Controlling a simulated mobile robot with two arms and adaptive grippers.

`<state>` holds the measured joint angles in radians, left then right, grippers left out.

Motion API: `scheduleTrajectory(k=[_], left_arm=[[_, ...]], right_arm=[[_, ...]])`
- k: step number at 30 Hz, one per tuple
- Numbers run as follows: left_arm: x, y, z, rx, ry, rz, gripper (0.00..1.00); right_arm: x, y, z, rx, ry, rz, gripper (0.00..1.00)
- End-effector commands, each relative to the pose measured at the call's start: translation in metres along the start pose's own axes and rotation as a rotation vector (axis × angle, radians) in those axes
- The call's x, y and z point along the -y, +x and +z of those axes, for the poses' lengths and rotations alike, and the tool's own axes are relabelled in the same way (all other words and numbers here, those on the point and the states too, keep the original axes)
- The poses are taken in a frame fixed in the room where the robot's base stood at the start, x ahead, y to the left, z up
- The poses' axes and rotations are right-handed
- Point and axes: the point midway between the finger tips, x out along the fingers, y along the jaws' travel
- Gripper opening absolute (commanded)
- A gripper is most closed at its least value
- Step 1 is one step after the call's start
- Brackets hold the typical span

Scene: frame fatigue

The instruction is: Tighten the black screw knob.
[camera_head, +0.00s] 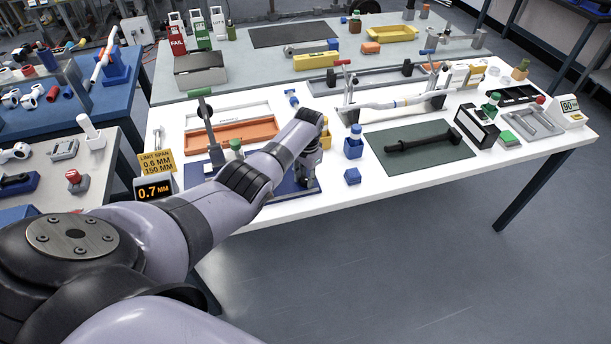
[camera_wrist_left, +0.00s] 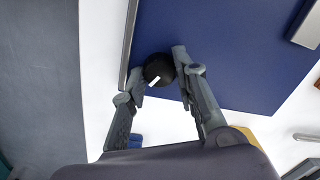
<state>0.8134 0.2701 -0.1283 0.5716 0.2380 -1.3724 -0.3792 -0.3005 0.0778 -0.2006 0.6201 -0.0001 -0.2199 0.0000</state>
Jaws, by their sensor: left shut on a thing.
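The black screw knob (camera_wrist_left: 157,69) is round with a white mark on its top. In the left wrist view it sits between the fingertips of my left gripper (camera_wrist_left: 158,72), at the edge of a dark blue plate (camera_wrist_left: 230,50). The two fingers are closed on the knob from opposite sides. In the head view my left gripper (camera_head: 308,172) points down over the blue plate (camera_head: 280,190) near the front of the white table; the knob is hidden there. My right gripper is not in view.
A display reading 0.7 MM (camera_head: 154,190) stands left of the plate. A dark green mat (camera_head: 400,162) with a black bar-like part (camera_head: 420,141) lies further right. An orange tray (camera_head: 232,134) is behind my arm.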

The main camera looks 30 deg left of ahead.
Motion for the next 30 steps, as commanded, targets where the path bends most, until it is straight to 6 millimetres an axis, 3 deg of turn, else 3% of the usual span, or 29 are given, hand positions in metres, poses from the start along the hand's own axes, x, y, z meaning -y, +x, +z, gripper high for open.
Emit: scheduleTrajectory(k=[17,18,27,30], left_arm=[[-0.0001,-0.0001,-0.0003,-0.003,0.038,0.000,0.00],[-0.0001,-0.0001,-0.0003,-0.003,0.038,0.000,0.28],[-0.0005,-0.0001,-0.0002,-0.002,0.037,0.001,0.47],[-0.0009,0.0000,-0.0002,-0.002,0.037,0.001,0.47]], right_arm=[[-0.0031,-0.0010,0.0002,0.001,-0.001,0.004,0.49],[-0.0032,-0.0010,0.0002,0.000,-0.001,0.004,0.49],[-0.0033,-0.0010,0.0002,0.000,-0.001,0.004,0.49],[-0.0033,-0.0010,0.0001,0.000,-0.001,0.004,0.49]])
